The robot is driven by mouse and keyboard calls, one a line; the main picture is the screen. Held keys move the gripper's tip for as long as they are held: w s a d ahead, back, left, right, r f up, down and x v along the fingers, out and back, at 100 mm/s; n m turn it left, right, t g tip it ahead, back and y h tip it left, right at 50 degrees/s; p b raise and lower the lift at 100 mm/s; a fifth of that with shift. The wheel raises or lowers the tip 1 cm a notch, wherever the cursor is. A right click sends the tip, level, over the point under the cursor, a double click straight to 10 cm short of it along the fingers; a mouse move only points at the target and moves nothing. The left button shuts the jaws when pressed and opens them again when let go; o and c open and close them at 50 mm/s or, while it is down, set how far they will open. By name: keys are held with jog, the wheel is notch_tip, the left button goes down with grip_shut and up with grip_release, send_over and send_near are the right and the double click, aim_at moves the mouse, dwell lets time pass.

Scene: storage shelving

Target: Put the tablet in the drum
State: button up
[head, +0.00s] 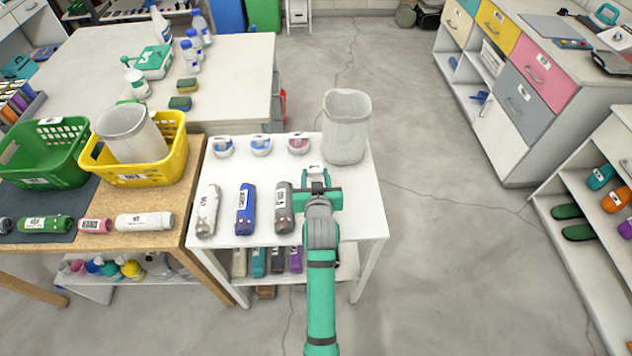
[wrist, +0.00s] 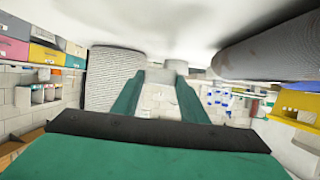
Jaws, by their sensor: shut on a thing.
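My gripper (head: 318,185) is low over the right part of the white table. It is shut on a small pale thing with a label (head: 315,170), which I take to be the tablet. Most of it is hidden by the fingers. In the wrist view a pale patch (wrist: 160,76) shows between the fingertips. A tall, pale grey, open-topped bin (head: 345,130), likely the drum, stands upright on the table just beyond and right of my gripper. Its ribbed side shows in the wrist view (wrist: 112,78), apart from the fingers. A similar bin (head: 131,134) stands in a yellow basket.
A grey bottle (head: 284,208) lies just left of my gripper, beside a blue one (head: 245,210) and a whitish one (head: 208,211). Three round items (head: 260,145) sit along the table's back. The floor (head: 430,240) right of the table is clear.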

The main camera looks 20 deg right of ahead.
jog(key=shift+w+d+f, duration=0.15)
jog(key=shift+f, duration=0.05)
jog(key=shift+w+f, duration=0.1)
jog(key=shift+f, duration=1.55)
jog(key=shift+f, duration=0.15)
jog(key=o, duration=1)
